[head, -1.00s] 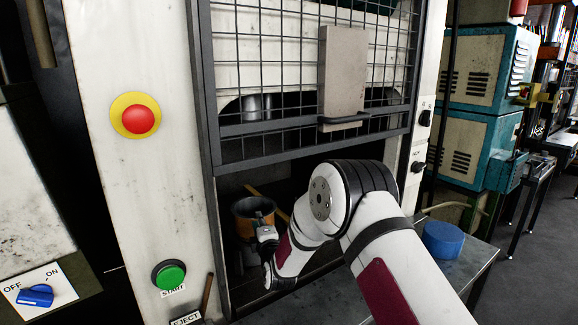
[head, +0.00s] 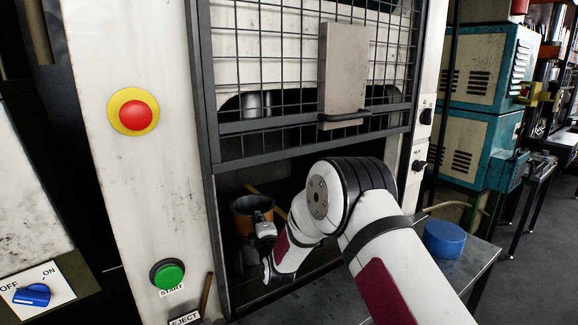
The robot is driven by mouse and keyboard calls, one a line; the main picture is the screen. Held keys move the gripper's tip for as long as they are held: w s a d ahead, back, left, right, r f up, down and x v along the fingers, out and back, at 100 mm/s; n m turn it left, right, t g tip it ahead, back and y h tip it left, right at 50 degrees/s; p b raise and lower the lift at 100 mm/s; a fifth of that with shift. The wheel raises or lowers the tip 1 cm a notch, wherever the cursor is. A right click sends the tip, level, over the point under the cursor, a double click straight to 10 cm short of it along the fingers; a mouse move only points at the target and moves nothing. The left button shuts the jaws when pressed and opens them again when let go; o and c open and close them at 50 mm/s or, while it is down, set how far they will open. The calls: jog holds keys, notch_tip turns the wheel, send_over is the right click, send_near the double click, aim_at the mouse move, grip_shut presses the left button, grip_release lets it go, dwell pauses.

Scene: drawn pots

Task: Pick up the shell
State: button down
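My gripper (head: 266,240) is at the right side of this piece, reaching into the opening. The gripper is small, dark and partly turned away. I cannot tell whether its fingers touch the piece or whether they are open.
A wire-mesh guard (head: 255,75) with a grey plate (head: 343,70) hangs above the opening. A blue cylinder (head: 443,239) stands on the metal table (head: 475,262) at right. A red button (head: 134,115), a green START button (head: 168,273) and a blue switch (head: 33,294) are at left.

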notch_tip(320, 180, up, 4)
jog(key=shift+f+p, duration=0.25)
jog(key=shift+p, duration=0.2)
jog(key=shift+s, duration=0.1)
